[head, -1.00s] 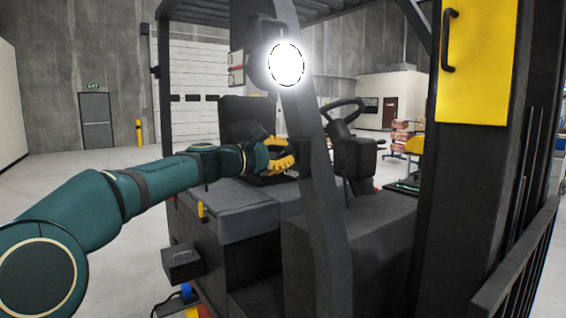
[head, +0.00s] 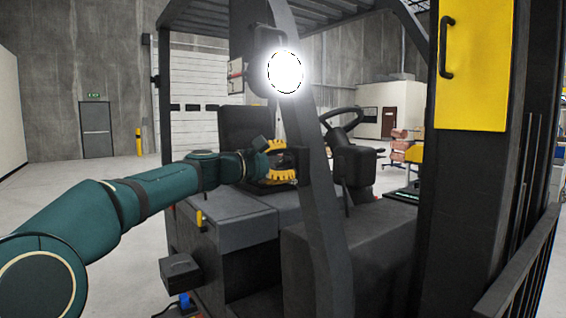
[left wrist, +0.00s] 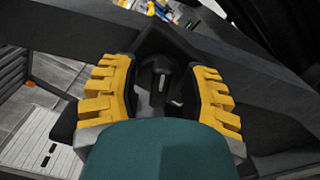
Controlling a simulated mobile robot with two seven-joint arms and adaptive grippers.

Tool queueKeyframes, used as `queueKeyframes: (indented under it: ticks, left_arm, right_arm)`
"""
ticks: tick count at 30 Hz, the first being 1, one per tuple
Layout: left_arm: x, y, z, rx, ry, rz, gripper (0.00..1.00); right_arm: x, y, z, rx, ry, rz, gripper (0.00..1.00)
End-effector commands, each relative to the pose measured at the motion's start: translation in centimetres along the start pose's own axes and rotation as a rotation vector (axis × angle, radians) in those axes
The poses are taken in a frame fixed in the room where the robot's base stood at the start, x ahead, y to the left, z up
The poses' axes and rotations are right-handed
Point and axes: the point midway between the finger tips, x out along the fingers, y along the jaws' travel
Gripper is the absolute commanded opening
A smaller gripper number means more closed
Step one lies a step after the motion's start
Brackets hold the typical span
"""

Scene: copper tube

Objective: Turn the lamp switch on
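The round lamp (head: 285,72) on the forklift's front pillar (head: 318,190) is lit bright white in the head view. My left gripper (head: 283,162) is at the pillar, below the lamp, with its yellow fingers pointing at a dark box on the pillar. In the left wrist view its two yellow fingers (left wrist: 165,85) are spread apart. Between them is a dark box (left wrist: 155,75) with a small light mark, likely the lamp switch (left wrist: 177,103). Whether the fingers touch it cannot be told. My right gripper is not in view.
The forklift's steering wheel (head: 343,115) and seat (head: 240,130) are behind the pillar. A dark mast with a yellow panel (head: 473,65) stands at the right. Open concrete floor (head: 60,185) lies at the left.

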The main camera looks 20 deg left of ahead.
Motion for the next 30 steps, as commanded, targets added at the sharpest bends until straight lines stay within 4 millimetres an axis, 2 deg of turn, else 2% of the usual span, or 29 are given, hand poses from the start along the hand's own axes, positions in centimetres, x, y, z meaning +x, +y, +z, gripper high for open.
queueKeyframes:
  ticks: [8,11,21,25,30]
  left_arm:
    - [-0.9,0.0,-0.1,-0.001,0.001,0.000,0.46]
    - [-2.3,0.1,-0.1,-0.001,0.003,0.001,0.46]
    - [-9.0,0.1,0.0,0.000,0.002,0.002,0.46]
    - [-10.8,0.0,0.0,0.001,0.002,0.000,0.46]
    - [-11.9,0.0,0.0,0.000,0.001,0.000,0.46]
  right_arm:
    - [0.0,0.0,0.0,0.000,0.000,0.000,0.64]
    - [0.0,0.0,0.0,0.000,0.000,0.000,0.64]
    - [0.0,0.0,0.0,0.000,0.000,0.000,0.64]
    - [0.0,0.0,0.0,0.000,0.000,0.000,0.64]
    - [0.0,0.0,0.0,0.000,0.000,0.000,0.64]
